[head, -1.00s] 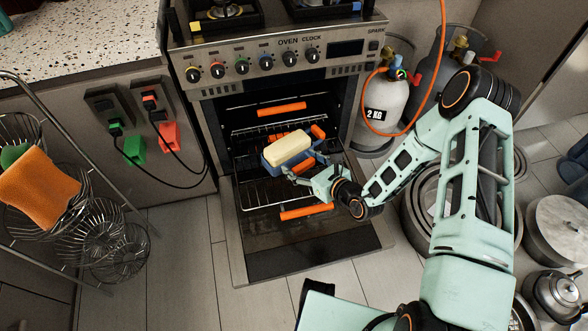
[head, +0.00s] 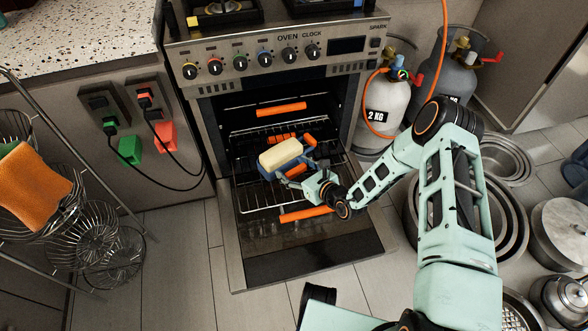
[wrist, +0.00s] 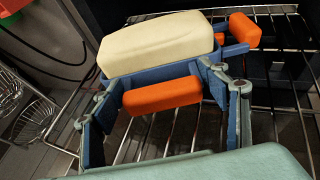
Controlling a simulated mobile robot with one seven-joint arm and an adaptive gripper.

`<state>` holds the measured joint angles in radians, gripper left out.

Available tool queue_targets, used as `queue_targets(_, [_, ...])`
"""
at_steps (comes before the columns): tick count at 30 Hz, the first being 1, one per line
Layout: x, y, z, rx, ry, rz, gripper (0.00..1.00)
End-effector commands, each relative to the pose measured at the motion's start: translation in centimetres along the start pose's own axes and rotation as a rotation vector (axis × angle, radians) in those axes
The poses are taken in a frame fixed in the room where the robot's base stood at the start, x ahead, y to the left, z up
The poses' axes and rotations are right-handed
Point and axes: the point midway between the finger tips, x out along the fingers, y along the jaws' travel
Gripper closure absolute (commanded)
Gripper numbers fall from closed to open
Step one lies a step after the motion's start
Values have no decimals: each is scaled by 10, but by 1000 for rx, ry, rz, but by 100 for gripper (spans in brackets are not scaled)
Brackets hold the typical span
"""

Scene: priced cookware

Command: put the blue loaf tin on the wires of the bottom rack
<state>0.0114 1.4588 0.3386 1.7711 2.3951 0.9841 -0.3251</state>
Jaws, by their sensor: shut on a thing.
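The blue loaf tin (head: 270,172) holds a cream loaf-shaped block and is at the oven mouth, over the pulled-out wire rack (head: 252,197). My gripper (head: 290,172) is shut on the tin from its near right side. In the wrist view, the tin (wrist: 165,68) is between the fingers of my gripper (wrist: 155,82), with an orange grip (wrist: 163,95) between them. The rack's wires (wrist: 190,135) run beneath it. I cannot tell whether the tin touches the wires. The tin's underside is hidden.
The open oven door (head: 310,255) lies below the rack. An upper rack's orange handle (head: 281,109) is deeper inside; another orange handle (head: 305,214) is at the front. A wire basket stand (head: 95,240) is left, gas cylinders (head: 385,105) and pans (head: 505,215) right.

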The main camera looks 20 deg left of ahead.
Motion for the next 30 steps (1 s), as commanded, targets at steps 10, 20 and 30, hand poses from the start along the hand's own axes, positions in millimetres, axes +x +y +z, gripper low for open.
queue_targets(10, [1,0,-3,0,1,0,14])
queue_targets(20, [-2,0,2,0,1,0,14])
queue_targets(30, [-68,-1,2,3,3,-3,14])
